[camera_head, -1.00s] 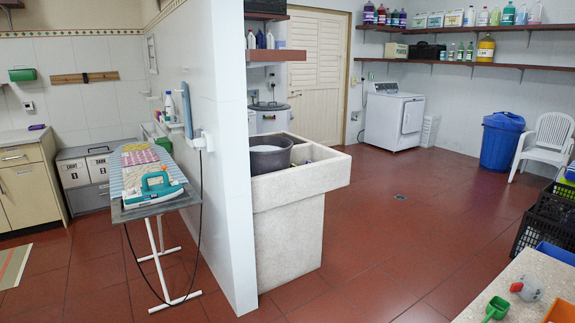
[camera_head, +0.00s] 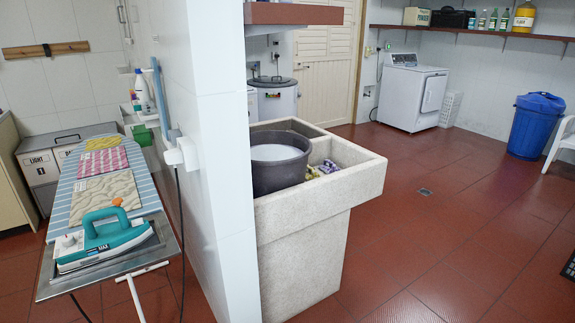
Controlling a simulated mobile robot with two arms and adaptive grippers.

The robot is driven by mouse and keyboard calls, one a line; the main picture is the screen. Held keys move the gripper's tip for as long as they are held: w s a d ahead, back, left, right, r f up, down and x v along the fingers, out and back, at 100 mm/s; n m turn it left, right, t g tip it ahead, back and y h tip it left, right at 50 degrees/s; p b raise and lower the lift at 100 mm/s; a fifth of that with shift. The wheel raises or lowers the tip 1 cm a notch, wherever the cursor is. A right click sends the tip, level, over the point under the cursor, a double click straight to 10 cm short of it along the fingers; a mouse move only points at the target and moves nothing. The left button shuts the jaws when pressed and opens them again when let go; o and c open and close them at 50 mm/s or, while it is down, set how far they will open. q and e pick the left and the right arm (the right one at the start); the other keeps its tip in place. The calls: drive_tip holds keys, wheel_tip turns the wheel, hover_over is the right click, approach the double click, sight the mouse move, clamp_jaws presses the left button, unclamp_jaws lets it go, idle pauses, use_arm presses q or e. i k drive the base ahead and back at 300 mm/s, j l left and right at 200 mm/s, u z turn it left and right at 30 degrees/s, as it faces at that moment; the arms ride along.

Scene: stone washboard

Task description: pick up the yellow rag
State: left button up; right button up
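A small yellow cloth (camera_head: 102,143) lies flat at the far end of the ironing board (camera_head: 61,200). A pink checked cloth (camera_head: 103,161) and a beige patterned cloth (camera_head: 106,196) lie nearer on the same board. A crumpled yellowish cloth (camera_head: 311,173) also shows inside the stone washboard sink (camera_head: 352,172), beside a purple-and-white cloth (camera_head: 329,166); the sink rim partly hides both. I cannot tell which yellow cloth is the rag. Neither of my grippers is in view.
A teal iron (camera_head: 103,238) rests on the near end of the ironing board. A dark tub (camera_head: 281,178) of whitish liquid stands in the sink. A white tiled partition (camera_head: 208,130) separates board and sink. Red floor (camera_head: 430,240) is open on the right.

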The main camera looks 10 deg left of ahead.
sight(311, 174)
drive_tip(key=i+l+u, duration=0.1)
drive_tip(key=i+l, duration=0.2)
drive_tip(key=i+l+u, duration=0.1)
drive_tip(key=i+l, duration=0.15)
drive_tip(key=l, duration=0.2)
drive_tip(key=i+l+u, duration=0.1)
drive_tip(key=i+l, duration=0.2)
drive_tip(key=l, duration=0.1)
